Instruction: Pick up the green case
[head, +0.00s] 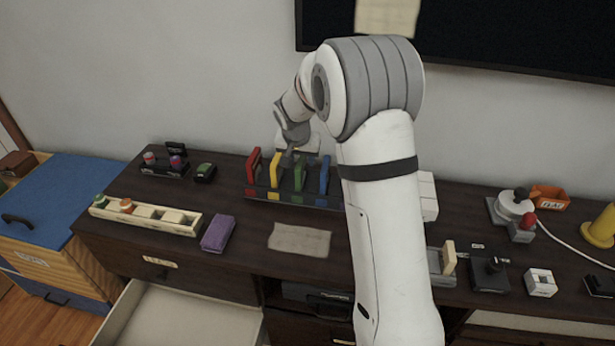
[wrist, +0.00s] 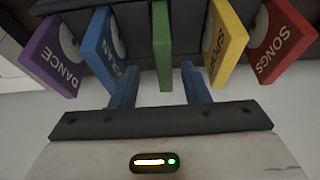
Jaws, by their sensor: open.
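The green case (head: 299,173) stands upright in a dark rack (head: 262,192) on the sideboard, between a yellow case (head: 275,172) and a blue case (head: 324,175). In the wrist view the green case (wrist: 162,45) is seen edge-on at the centre. My gripper (wrist: 159,75) is open, one finger on each side of the green case's near edge in the picture, with gaps visible. In the head view my gripper (head: 288,157) is over the rack, partly hidden by my arm. Whether the fingers touch the neighbouring cases is unclear.
A red case (head: 252,170) stands in the rack; a purple case (wrist: 58,55) shows in the wrist view. A purple cloth-like block (head: 218,234), a beige mat (head: 299,240) and a wooden tray (head: 150,217) lie in front. An open drawer (head: 180,315) juts out below.

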